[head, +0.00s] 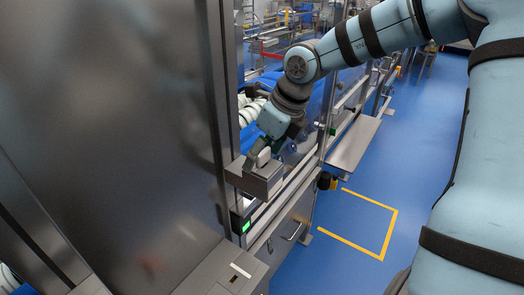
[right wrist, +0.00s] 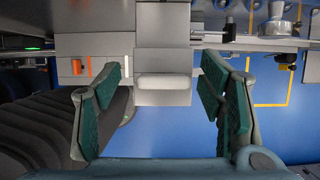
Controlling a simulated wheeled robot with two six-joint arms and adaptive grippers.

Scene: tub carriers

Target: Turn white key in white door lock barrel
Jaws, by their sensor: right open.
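The white key (right wrist: 163,82) shows in the right wrist view as a rounded white bar lying crosswise on a grey metal block (right wrist: 163,45). In the head view the key (head: 263,157) stands at the top of the grey lock housing (head: 262,180) on the steel door's edge. The lock barrel itself is hidden or cannot be told from the housing. My right gripper (right wrist: 161,80) is open, with its green-padded fingers on either side of the key and a clear gap on both sides. In the head view the right gripper (head: 268,146) is at the key. My left gripper is not in view.
A large steel door panel (head: 110,120) fills the left. A steel ledge (head: 355,145) juts out on the right, above blue floor with a yellow marking (head: 385,240). A green-lit display (head: 245,226) sits below the housing. Orange strips (right wrist: 76,67) are left of the key.

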